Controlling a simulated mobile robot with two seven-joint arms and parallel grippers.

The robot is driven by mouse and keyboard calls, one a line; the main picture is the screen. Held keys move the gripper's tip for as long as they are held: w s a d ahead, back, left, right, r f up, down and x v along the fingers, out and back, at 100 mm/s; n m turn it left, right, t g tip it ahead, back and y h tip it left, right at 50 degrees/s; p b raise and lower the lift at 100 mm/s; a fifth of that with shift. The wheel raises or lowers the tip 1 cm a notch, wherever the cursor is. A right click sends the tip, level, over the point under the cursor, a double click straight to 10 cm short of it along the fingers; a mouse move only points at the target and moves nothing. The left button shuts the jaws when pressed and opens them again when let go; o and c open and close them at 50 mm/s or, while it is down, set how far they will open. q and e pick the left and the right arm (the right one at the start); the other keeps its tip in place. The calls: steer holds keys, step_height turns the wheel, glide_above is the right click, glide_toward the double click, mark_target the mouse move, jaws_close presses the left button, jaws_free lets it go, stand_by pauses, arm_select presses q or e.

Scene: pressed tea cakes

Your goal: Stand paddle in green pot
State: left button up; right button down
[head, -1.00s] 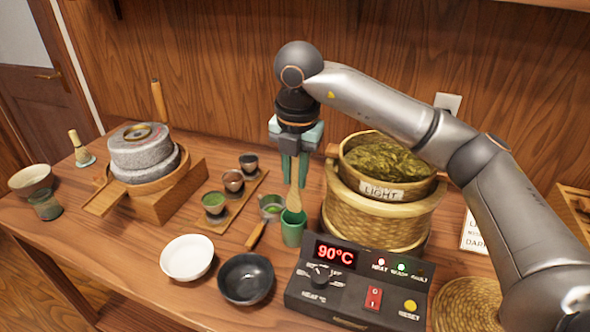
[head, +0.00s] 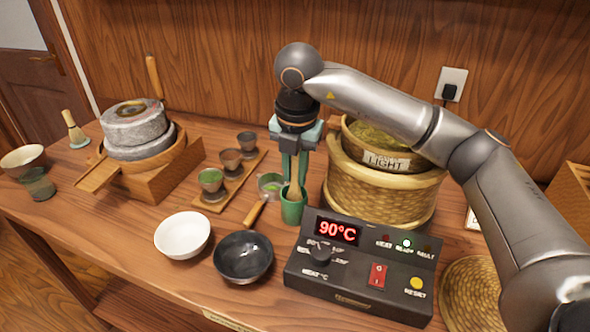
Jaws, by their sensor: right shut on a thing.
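The green pot (head: 292,212) stands upright on the table, left of the control box. The wooden paddle (head: 294,190) is upright, and its lower end is inside the mouth of the pot, where the rim hides it. My right gripper (head: 295,174) points straight down over the pot and is shut on the paddle's upper part, with the fingertips just above the rim. I cannot tell whether the paddle touches the pot's bottom. My left gripper is out of view.
The control box (head: 362,290) reading 90°C stands close at right, with the woven steamer (head: 380,190) behind it. A black bowl (head: 243,258), a white bowl (head: 182,236) and a small handled strainer (head: 257,212) are at left. The stone mill (head: 137,130) is farther left.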

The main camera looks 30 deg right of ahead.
steer(key=c, duration=1)
jaws_free()
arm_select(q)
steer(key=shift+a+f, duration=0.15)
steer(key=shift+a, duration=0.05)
arm_select(e)
steer(key=o, duration=0.3)
arm_select(q)
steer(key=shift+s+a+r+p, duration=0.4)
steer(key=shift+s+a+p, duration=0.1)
steer(key=shift+p, duration=0.4)
arm_select(e)
steer(key=shift+s+a+r, duration=0.1)
steer(key=shift+s+r, duration=0.2)
steer(key=shift+r, duration=1.75)
steer(key=shift+s+a+r, duration=0.1)
steer(key=shift+s+r, duration=0.25)
steer(key=shift+r, duration=1.75)
steer(key=shift+s+a+r, duration=0.1)
steer(key=shift+s+r, duration=0.2)
steer(key=shift+r, duration=1.75)
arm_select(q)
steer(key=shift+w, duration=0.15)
